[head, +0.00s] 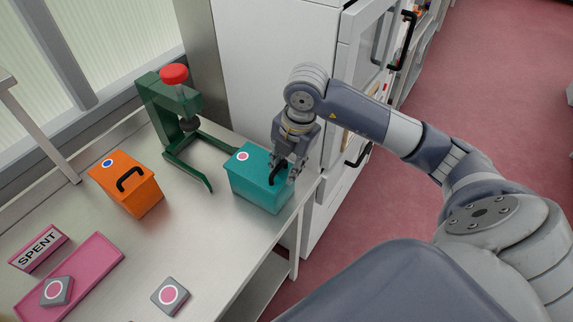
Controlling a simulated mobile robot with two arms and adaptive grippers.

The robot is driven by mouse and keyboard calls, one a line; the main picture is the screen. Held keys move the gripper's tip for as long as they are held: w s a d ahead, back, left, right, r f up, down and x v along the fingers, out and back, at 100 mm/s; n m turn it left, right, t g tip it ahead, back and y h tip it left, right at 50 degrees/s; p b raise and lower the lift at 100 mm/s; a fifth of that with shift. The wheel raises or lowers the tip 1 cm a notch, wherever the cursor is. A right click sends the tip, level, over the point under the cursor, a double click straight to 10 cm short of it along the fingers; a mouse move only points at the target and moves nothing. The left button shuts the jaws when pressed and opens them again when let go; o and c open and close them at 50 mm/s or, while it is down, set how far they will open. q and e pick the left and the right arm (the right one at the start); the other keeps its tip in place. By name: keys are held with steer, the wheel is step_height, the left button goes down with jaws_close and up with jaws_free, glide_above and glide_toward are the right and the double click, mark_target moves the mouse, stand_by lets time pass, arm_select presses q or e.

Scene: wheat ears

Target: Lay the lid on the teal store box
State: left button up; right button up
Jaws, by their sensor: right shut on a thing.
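The teal store box (253,190) stands near the right edge of the steel table. A teal lid (255,164) with a pink round mark and a black handle (275,178) is at its top, lined up with the box. I cannot tell whether the lid rests fully on the rim. My right gripper (284,173) points down over the lid and is shut on its handle. The fingers hide part of the handle and the lid's right side. My left gripper is not in view.
An orange box (127,190) with a black handle stands left. A green press (172,125) with a red knob stands behind. A pink tray (85,275) holds a grey block (56,292), beside a SPENT sign (39,249). Another grey block (170,296) lies in front. The table middle is clear.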

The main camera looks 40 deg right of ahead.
steer(key=shift+f, duration=0.1)
stand_by(0.5)
steer(key=o, duration=1.1)
steer(key=r, duration=0.4)
steer(key=s+r, duration=0.1)
steer(key=r, duration=0.3)
steer(key=s+r, duration=0.1)
steer(key=r, duration=0.3)
steer(key=shift+d, duration=0.4)
steer(key=shift+f, duration=0.1)
